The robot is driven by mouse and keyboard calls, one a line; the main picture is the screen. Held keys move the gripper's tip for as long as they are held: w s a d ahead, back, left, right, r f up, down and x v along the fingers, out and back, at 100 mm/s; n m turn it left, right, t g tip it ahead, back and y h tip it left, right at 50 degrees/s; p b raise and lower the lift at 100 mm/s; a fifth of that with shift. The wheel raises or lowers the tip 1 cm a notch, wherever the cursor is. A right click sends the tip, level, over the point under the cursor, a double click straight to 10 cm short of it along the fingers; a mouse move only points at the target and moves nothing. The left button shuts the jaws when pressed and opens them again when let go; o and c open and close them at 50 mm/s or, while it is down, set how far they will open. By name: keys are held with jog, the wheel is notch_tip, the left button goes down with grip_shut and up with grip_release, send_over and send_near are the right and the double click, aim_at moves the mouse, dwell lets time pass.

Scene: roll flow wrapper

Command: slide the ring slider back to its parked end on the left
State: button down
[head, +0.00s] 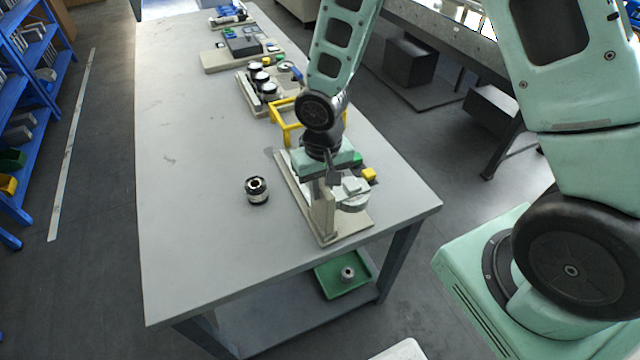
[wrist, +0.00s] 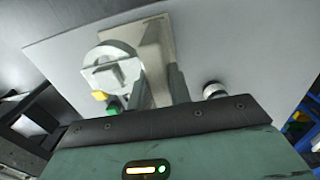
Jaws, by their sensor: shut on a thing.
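The wrapper station is a beige base (head: 328,238) near the right front of the table, with a beige upright and a round grey disc (head: 352,202) carrying a raised block. The disc also shows in the wrist view (wrist: 112,70), left of the fingers. My gripper (head: 325,182) is over the station, pointing down, beside the disc; its fingers also show in the wrist view (wrist: 162,88). It is shut on a part there, which I take for the ring slider; that part is mostly hidden by the fingers and wrist, so its place along its travel cannot be told.
A yellow button (head: 369,174) and a green button (head: 357,158) are at the station's right side. A black and silver cylinder (head: 257,190) stands left of it. A yellow frame (head: 284,124) and other stations are behind. The table's left side (head: 190,220) is clear.

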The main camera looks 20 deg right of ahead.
jog(key=shift+s, duration=0.3)
jog(key=c, duration=1.3)
grip_release()
jog(key=shift+r, duration=0.15)
jog(key=shift+w+r, duration=0.1)
jog(key=shift+r, duration=0.2)
notch_tip(320, 180, up, 17)
jog(key=shift+f, duration=0.2)
